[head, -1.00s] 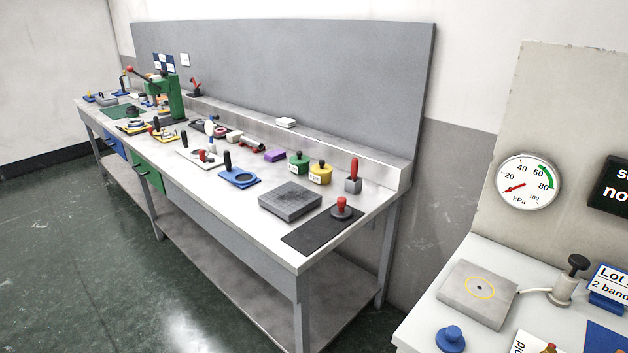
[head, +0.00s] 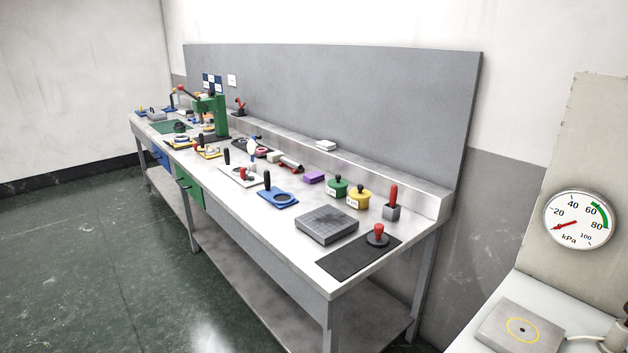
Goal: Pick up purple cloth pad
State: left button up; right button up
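The purple cloth pad (head: 314,177) is a small purple block lying on the long grey workbench (head: 261,235), towards its back edge. It lies left of a green pot with a black knob (head: 337,188) and right of a red-ended tool (head: 291,164). Nothing covers it in the head view. Neither of my grippers shows in the head view.
A yellow pot (head: 359,199), a grey block with a red handle (head: 392,206), a grey plate (head: 327,225) and a blue fixture (head: 277,198) stand near the pad. A second bench with a gauge (head: 578,221) is at right. Green floor (head: 90,255) lies open in front.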

aim_at(311, 178)
jog(key=i+j+z, duration=0.1)
jog(key=z, duration=0.5)
jog(key=i+j+z, duration=0.25)
jog(key=j, duration=0.15)
jog(key=j+z, duration=0.2)
jog(key=j, duration=0.25)
jog(key=i+j+z, duration=0.25)
jog(key=j, duration=0.2)
jog(key=j+z, duration=0.2)
jog(key=j, duration=0.25)
